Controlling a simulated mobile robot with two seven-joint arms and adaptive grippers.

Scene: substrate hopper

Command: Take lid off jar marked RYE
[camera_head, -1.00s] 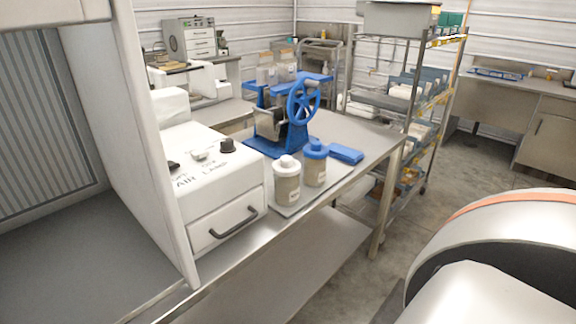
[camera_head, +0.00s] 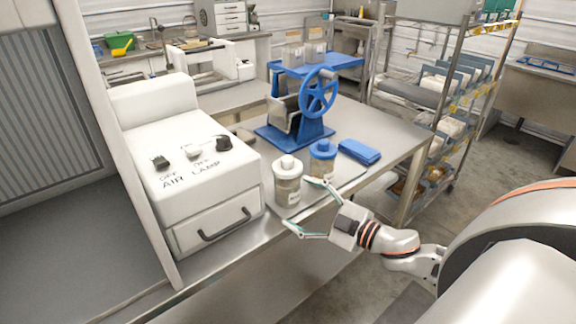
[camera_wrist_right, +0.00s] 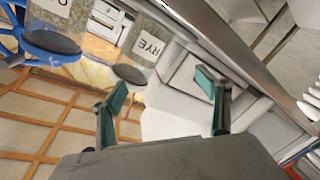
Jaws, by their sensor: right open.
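Two clear jars stand side by side on a tray on the steel bench. One has a white lid (camera_head: 287,163), the other a blue lid (camera_head: 322,148). My left gripper is out of view.
A white lamp box (camera_head: 190,170) with a drawer stands left of the jars. A blue hand-cranked mill (camera_head: 300,115) is behind them. A blue block (camera_head: 360,151) lies to the right. Bare bench top (camera_head: 385,135) extends at the right.

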